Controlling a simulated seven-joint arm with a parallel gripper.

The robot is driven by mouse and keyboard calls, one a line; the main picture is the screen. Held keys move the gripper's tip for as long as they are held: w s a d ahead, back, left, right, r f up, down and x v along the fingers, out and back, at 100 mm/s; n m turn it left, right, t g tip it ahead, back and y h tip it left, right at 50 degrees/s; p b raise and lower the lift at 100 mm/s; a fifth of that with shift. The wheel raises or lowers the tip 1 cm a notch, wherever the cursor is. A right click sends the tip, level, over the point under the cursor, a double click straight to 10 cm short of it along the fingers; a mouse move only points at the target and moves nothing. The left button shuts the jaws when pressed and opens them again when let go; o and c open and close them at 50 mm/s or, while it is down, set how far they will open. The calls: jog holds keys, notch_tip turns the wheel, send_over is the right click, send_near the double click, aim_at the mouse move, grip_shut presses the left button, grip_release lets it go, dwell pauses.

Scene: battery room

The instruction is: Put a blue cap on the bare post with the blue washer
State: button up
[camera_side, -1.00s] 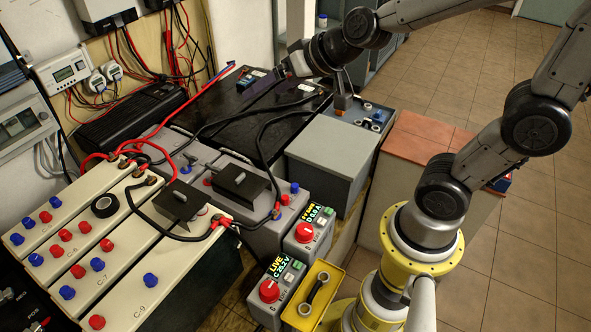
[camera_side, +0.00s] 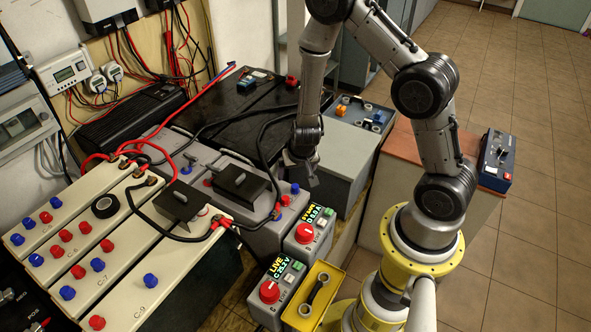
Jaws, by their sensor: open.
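My gripper (camera_side: 300,176) points down above the right end of the grey battery block (camera_side: 262,234). Its jaws are small and dark here; I see nothing clearly held in them. A blue cap (camera_side: 295,188) sits on the grey block just below and left of the jaws. More blue caps (camera_side: 151,280) sit on posts of the cream batteries (camera_side: 125,292).
Black box covers (camera_side: 240,183) and thick cables stand left of my gripper. A grey box (camera_side: 335,158) is close on its right. Testers with red knobs (camera_side: 304,233) and a yellow tray (camera_side: 318,285) are in front. A blue instrument (camera_side: 497,155) sits on the reddish top.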

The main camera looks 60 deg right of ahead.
aim_at(295, 187)
jog(key=shift+f, duration=2.7)
jog(key=shift+c, duration=0.3)
grip_shut()
jog(key=shift+r, duration=2.25)
